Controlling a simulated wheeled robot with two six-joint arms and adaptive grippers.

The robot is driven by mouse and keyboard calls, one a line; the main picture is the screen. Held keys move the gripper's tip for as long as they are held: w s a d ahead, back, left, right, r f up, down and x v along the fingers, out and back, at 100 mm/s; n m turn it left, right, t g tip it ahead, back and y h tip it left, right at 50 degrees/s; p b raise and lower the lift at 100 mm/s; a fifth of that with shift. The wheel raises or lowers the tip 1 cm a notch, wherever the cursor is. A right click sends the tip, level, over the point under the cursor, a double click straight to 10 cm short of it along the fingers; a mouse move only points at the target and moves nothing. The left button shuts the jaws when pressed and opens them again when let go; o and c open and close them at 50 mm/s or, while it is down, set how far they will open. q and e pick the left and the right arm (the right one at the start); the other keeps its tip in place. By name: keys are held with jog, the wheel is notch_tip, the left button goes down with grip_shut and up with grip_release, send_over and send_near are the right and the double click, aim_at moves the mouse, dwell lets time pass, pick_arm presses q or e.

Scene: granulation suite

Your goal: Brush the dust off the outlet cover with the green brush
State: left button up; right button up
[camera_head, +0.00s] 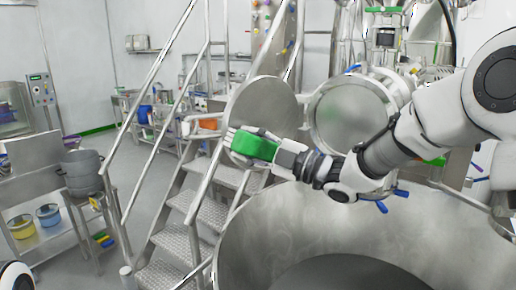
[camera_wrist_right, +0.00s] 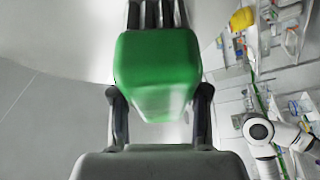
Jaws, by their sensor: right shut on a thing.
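My right gripper (camera_head: 238,144) is shut on the green brush (camera_head: 256,146), with grey fingers around its block. The brush overlaps the lower part of a round steel disc (camera_head: 264,100), which looks like the outlet cover. I cannot tell whether the brush touches it. No dust can be made out on the disc. My left gripper is not in view.
A round steel port (camera_head: 350,115) stands just right of the disc. A large open steel vessel (camera_head: 400,230) lies below my right arm. Steps (camera_head: 190,215) with handrails rise at left.

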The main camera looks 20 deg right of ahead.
aim_at(253, 148)
jog(key=shift+s+d+f+b, duration=0.1)
jog(key=shift+s+b, duration=0.25)
jog(key=s, duration=0.1)
jog(key=s+d+b, duration=0.1)
jog(key=s, duration=0.1)
jog(key=s+d, duration=0.1)
jog(key=shift+s, duration=0.35)
jog(key=shift+w, duration=0.1)
jog(key=shift+b, duration=0.3)
